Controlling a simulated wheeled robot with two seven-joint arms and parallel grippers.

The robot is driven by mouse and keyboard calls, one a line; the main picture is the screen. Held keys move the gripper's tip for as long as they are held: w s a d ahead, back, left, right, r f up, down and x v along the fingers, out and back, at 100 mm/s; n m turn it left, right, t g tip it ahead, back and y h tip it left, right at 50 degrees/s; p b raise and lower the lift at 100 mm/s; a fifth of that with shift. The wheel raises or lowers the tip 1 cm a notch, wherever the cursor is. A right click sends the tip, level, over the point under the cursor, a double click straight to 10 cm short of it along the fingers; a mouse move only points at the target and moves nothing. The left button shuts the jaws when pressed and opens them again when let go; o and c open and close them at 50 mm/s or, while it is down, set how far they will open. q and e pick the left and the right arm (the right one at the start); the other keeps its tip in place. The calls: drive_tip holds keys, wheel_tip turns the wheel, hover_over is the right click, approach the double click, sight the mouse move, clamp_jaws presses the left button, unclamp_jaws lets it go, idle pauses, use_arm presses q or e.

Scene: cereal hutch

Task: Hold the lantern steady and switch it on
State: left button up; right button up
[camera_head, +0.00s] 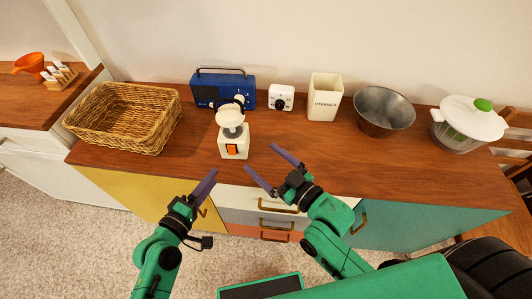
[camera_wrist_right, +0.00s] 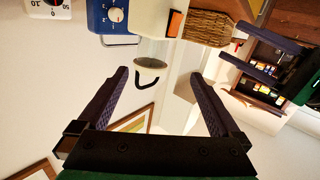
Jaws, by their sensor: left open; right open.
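The lantern (camera_head: 234,149) is cream, with a clear globe, a dark handle and an orange switch (camera_head: 232,150) on its front. It stands upright on the wooden counter. In the right wrist view, which looks upside down, its orange switch (camera_wrist_right: 174,22) and globe (camera_wrist_right: 153,50) show ahead, beyond my right fingers. My right gripper (camera_head: 260,157) is open and empty, in front and to the right of the lantern. My left gripper (camera_head: 204,185) is in front and to the left, below the counter edge in the picture. It also shows in the right wrist view (camera_wrist_right: 232,42), open and empty.
A wicker basket (camera_head: 115,138) stands left of the lantern. Behind are a blue radio (camera_head: 240,88), a white timer (camera_head: 281,97) and a utensil holder (camera_head: 324,98). The front right counter is clear.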

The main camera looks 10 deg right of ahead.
sight(238, 129)
drive_tip(key=shift+m+t, duration=0.4)
drive_tip(key=shift+m, duration=0.3)
drive_tip(key=x, duration=1)
drive_tip(key=d+x, duration=0.1)
drive_tip(key=x, duration=0.4)
drive_tip(key=shift+w+a+r, duration=0.2)
drive_tip(key=shift+w+r, duration=0.15)
drive_tip(key=shift+w, duration=0.25)
clamp_jaws()
